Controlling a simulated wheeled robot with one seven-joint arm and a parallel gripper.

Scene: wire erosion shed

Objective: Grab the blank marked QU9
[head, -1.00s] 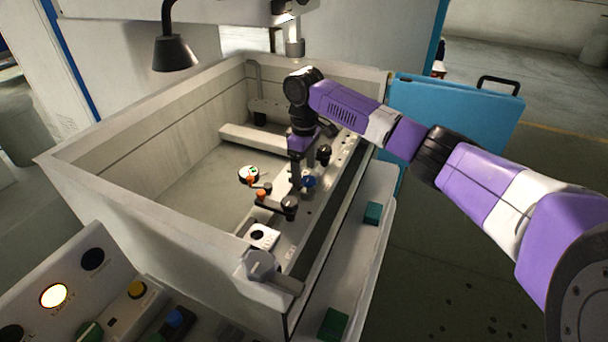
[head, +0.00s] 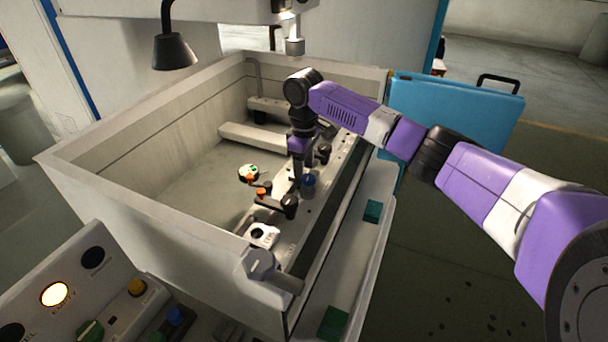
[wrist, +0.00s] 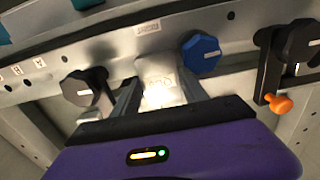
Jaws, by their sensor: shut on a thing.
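My gripper (head: 298,186) is low over the rail inside the machine's tank. In the wrist view its two fingers (wrist: 160,92) are shut on a pale, bright blank (wrist: 159,76), one finger on each side of it. The mark on this blank is too washed out to read, so I cannot tell if it is QU9. A white piece with a dark round hole (head: 263,235) sits at the near end of the rail; its mark is not readable either.
A blue knob (wrist: 201,53) stands close right of the fingers, a black knob (wrist: 84,88) close left. A black clamp with an orange handle (wrist: 279,103) is farther right. Tank walls (head: 140,135) surround the rail. Green blocks (head: 372,211) lie on the outer ledge.

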